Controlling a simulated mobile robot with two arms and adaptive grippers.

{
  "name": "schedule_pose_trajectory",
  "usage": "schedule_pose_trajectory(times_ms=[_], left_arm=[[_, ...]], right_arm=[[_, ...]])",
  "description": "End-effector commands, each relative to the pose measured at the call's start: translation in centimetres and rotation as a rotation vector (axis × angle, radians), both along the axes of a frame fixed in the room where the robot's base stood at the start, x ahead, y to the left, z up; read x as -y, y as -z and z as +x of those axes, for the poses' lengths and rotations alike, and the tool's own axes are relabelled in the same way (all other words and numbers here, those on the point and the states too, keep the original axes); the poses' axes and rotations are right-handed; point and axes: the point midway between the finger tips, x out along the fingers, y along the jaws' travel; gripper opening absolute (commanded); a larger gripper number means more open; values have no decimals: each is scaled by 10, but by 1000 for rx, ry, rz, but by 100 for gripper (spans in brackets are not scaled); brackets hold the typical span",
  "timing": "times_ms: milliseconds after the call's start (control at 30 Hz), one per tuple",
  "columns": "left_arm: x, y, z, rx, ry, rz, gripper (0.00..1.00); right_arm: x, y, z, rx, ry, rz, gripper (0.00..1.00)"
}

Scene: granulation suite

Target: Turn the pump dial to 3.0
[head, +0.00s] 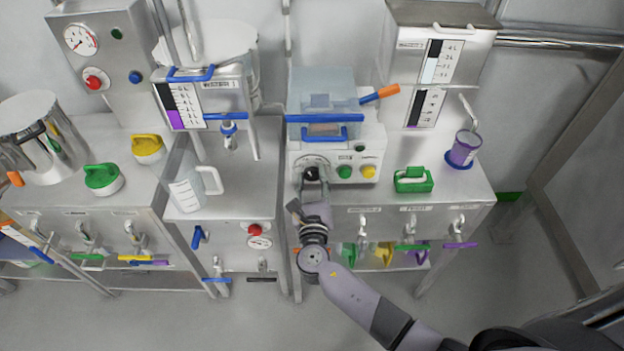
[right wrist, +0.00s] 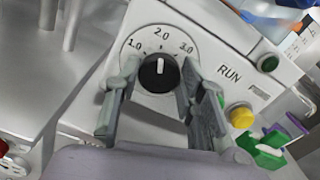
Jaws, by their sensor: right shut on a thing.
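The pump dial (head: 311,173) is a black round knob on the front of the white pump (head: 334,150). In the right wrist view the dial (right wrist: 158,75) has a white pointer line aimed at about 2.0, on a scale (right wrist: 162,34) marked 1.0, 2.0 and 3.0. My right gripper (head: 312,186) is at the dial. In the right wrist view its grey fingers (right wrist: 158,88) stand on either side of the knob, shut on it. My left gripper is not in view.
A green button (head: 344,172) and a yellow button (head: 369,172) sit right of the dial. A clear jug (head: 190,187) stands left. Blue bars (head: 325,118) cross the pump's lid.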

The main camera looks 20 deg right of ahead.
Motion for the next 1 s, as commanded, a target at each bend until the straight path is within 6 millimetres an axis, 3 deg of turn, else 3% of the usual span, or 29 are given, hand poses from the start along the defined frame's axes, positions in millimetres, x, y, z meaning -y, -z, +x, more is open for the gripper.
schedule_pose_trajectory(times_ms=[467, 1000], left_arm=[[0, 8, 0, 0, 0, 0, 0], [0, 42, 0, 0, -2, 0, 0]], right_arm=[[0, 2, 0, 25, -1, 88, 8], [2, 3, 0, 153, 0, 523, 8]])
